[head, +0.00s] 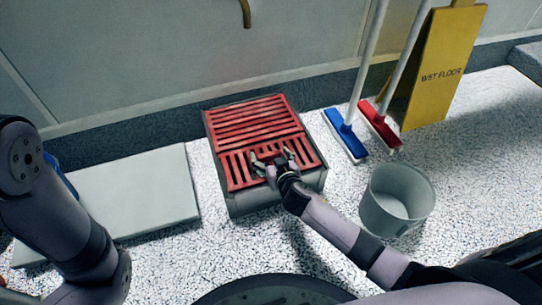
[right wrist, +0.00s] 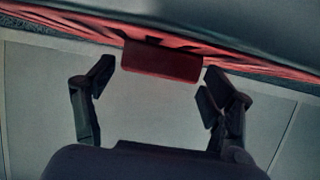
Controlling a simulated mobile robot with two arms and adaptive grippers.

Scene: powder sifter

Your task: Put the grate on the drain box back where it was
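The grey drain box (head: 262,207) stands on the speckled floor by the wall. Red slatted grating covers its top: long crosswise slats at the back (head: 250,118) and short lengthwise slats at the front (head: 238,170). I cannot tell if these are separate pieces. My right gripper (head: 273,158) is over the front part, fingers spread. In the right wrist view my right gripper (right wrist: 155,85) is open, with a red block-like part (right wrist: 162,62) between and slightly beyond the fingertips, apparently not gripped. My left arm shows at the left; its gripper is out of view.
A pale flat slab (head: 140,190) lies left of the box. A grey bucket (head: 397,200) stands to the right. A blue brush (head: 345,135), a red brush (head: 380,125) and a yellow wet floor sign (head: 440,75) stand near the wall.

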